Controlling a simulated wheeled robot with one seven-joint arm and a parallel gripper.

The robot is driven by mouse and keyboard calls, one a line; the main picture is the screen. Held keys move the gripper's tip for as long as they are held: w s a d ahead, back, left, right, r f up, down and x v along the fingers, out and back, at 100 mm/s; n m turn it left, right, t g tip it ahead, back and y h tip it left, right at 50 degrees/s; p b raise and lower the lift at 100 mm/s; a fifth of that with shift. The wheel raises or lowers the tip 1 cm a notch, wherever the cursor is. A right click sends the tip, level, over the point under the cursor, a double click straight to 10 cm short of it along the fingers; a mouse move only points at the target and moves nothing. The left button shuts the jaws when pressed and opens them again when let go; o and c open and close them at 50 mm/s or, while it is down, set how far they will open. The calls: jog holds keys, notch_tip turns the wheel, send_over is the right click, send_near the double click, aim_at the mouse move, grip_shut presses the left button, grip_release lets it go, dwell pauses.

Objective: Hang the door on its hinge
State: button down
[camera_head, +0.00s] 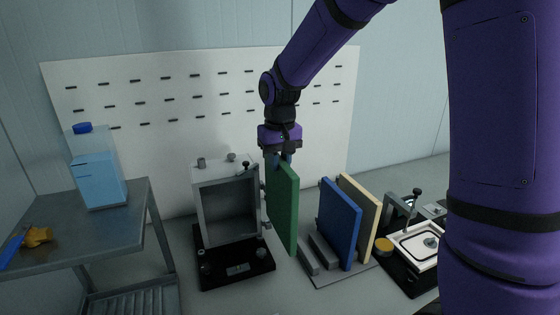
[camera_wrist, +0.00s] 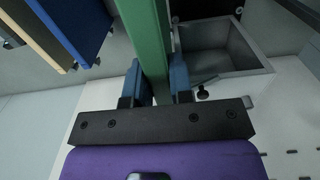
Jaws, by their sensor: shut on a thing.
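My gripper (camera_head: 281,155) is shut on the top edge of a green door panel (camera_head: 283,207), which hangs upright. In the wrist view the blue fingers (camera_wrist: 162,84) press on both sides of the green panel (camera_wrist: 147,35). The grey box frame (camera_head: 228,205) with its open front stands on a black base to the left of the panel. Hinge parts (camera_head: 264,190) at the frame's right side are partly hidden by the panel. In the head view the panel is close beside the frame's right edge; I cannot tell whether they touch.
A blue panel (camera_head: 339,222) and a cream panel (camera_head: 359,214) stand in a grey rack (camera_head: 325,263) to the right. A black fixture with a white tray (camera_head: 415,244) is further right. A side table (camera_head: 75,226) with a blue bottle (camera_head: 99,180) is at left. A pegboard (camera_head: 150,110) stands behind.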

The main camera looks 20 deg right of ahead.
aim_at(280, 192)
jog(key=shift+f, duration=4.55)
jog(key=c, duration=0.9)
grip_release()
notch_tip(280, 192, up, 11)
jog(key=shift+f, duration=0.1)
jog(key=s+d+r+t, duration=0.3)
jog(key=s+d+r, duration=0.1)
jog(key=s+r, duration=0.7)
jog(key=s+d, duration=0.1)
jog(key=s, duration=0.4)
jog(key=s+d+t, duration=0.1)
jog(key=s, duration=0.4)
jog(key=s+d+t, duration=0.1)
jog(key=s, duration=0.5)
jog(key=shift+r, duration=0.3)
